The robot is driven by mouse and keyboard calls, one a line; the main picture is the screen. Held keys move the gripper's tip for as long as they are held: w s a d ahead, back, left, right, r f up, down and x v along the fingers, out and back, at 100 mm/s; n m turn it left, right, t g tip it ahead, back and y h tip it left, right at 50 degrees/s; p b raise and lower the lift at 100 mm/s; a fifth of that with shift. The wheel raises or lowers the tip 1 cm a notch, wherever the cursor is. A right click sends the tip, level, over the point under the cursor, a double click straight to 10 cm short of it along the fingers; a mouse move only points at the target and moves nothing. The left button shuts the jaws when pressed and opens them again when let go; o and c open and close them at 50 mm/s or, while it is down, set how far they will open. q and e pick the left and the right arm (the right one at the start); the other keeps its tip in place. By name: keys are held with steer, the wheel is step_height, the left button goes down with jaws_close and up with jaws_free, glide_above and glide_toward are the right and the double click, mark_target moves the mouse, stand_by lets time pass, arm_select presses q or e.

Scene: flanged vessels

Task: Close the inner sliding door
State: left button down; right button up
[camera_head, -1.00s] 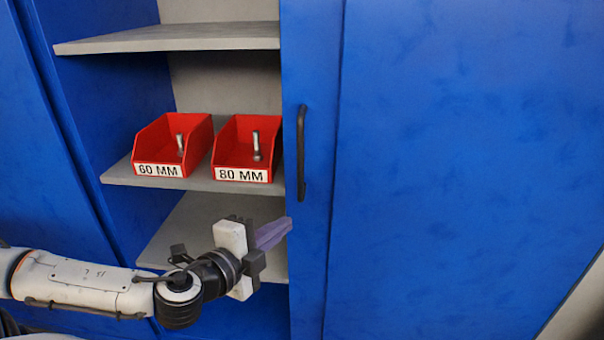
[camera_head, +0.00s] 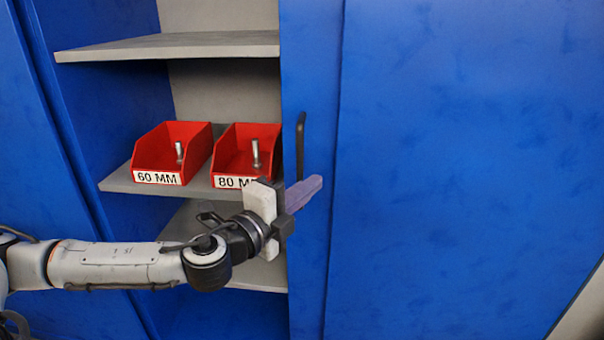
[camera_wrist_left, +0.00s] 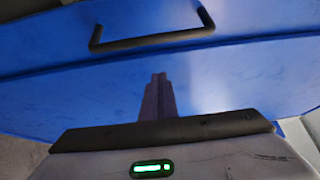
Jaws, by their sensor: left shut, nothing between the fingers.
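The blue inner sliding door (camera_head: 311,262) stands partly open, with shelves exposed to its left in the head view. Its black bar handle (camera_head: 300,140) is upright near the door's left edge. My left gripper (camera_head: 312,187) is shut and empty, its fingers pointing right in front of the door, at the lower end of the handle. I cannot tell whether it touches the handle. In the left wrist view the handle (camera_wrist_left: 150,40) lies beyond the shut fingertips (camera_wrist_left: 158,80), with a gap between them in the picture. My right gripper is not in view.
Two red bins, labelled 60 MM (camera_head: 170,155) and 80 MM (camera_head: 240,150), sit on the middle grey shelf (camera_head: 118,180), each with a metal bolt. An upper shelf (camera_head: 170,45) is empty. A larger blue panel (camera_head: 460,170) fills the right side.

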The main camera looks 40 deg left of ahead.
mark_target(301, 175)
arm_select(q)
steer(key=shift+w+a+p, duration=0.3)
steer(key=shift+w+a, duration=0.4)
steer(key=shift+a, duration=0.25)
steer(key=shift+w+a+p, duration=0.25)
steer(key=shift+w+a, duration=0.45)
steer(key=shift+a, duration=0.25)
